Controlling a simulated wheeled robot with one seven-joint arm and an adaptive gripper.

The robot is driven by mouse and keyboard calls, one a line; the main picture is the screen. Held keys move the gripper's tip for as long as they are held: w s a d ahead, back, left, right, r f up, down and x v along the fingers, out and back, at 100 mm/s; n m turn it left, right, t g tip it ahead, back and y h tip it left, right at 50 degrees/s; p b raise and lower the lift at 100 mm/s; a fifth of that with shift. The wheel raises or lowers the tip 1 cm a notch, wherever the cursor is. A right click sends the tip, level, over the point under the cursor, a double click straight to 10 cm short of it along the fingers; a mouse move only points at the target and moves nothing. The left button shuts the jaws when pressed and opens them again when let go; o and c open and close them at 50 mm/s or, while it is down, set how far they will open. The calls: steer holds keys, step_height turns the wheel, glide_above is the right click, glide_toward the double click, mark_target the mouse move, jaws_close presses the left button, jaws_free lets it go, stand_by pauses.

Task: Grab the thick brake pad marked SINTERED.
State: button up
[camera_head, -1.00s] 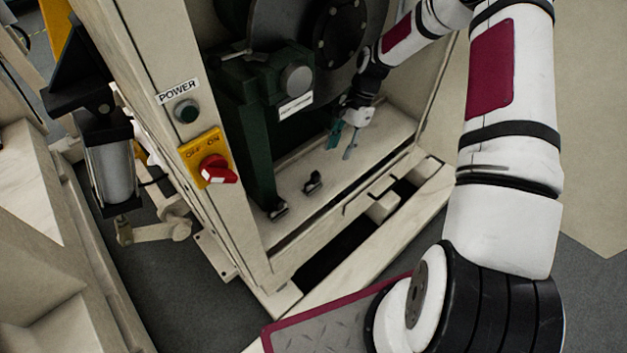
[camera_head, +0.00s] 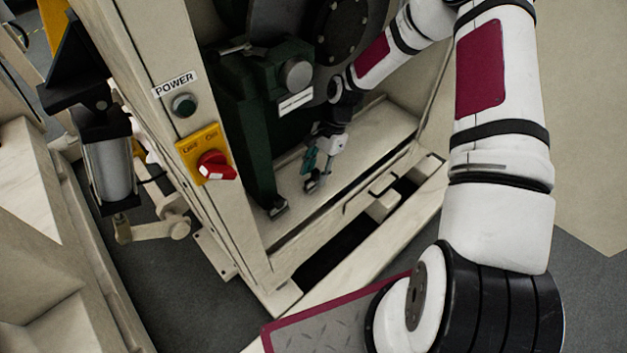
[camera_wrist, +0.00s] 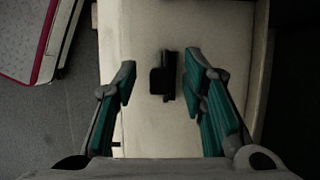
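A small black brake pad (camera_wrist: 161,80) lies on the pale ledge (camera_wrist: 140,35) in the wrist view, between my fingers and nearer the right one. In the head view it shows as a dark piece (camera_head: 311,186) just below my fingertips. No SINTERED mark is readable on it. My gripper (camera_wrist: 158,84) is open, with teal-lined fingers on either side of the pad and a visible gap to the left one. In the head view my gripper (camera_head: 312,171) is low over the ledge. A second dark piece (camera_head: 278,208) lies nearer the ledge's left end; its marking is also unreadable.
The dark green machine body (camera_head: 245,150) stands close to the left of my gripper. A pale frame post (camera_head: 180,130) carries a red rotary switch (camera_head: 215,165). The ledge's right part (camera_head: 385,128) is clear. A dark slot (camera_head: 335,253) runs in front.

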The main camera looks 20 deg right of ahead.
steer(key=shift+f, duration=0.15)
steer(key=shift+c, duration=0.5)
jaws_close()
